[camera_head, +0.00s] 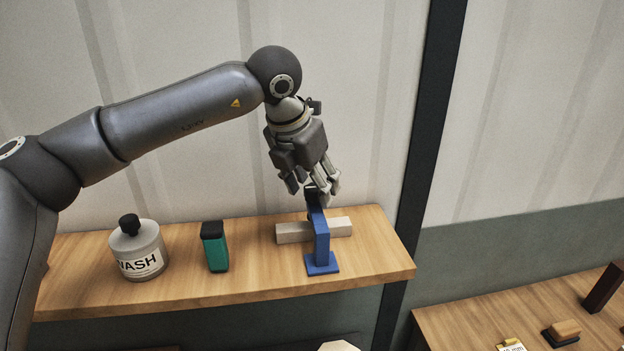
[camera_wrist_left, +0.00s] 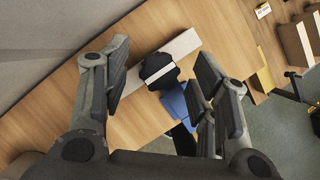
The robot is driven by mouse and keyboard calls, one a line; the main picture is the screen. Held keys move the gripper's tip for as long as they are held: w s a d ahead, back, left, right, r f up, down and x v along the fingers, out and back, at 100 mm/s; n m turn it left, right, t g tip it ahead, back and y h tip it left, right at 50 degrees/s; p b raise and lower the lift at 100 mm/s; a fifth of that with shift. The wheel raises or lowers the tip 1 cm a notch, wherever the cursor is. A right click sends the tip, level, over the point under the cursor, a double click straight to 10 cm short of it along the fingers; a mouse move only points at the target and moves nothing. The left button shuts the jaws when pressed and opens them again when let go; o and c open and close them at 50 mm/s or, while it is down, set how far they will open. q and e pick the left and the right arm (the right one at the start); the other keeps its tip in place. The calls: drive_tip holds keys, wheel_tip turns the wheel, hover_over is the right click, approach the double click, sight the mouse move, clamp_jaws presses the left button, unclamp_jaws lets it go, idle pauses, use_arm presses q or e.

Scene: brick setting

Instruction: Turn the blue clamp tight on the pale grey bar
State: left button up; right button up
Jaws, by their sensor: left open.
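The blue clamp (camera_head: 321,242) stands upright on the wooden shelf, with its flat foot near the front edge. It sits around the pale grey bar (camera_head: 292,232), which sticks out on both sides. My left gripper (camera_head: 318,193) is above the clamp, fingers pointing down around its dark top knob. In the left wrist view the black knob (camera_wrist_left: 158,67) with a white stripe lies between the open fingers, with gaps on both sides. The bar (camera_wrist_left: 184,45) and part of the clamp (camera_wrist_left: 176,104) show beneath. Where the clamp's screw meets the bar is hidden. My right gripper is not in view.
A grey bottle (camera_head: 137,252) with a black cap and a green dark-topped container (camera_head: 215,247) stand left of the clamp on the shelf (camera_head: 270,278). A wall is close behind. A lower table (camera_head: 470,325) at right holds a brush-like block (camera_head: 563,332) and a dark red block (camera_head: 603,288).

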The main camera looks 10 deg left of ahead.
use_arm(q)
drive_tip(key=c, duration=1)
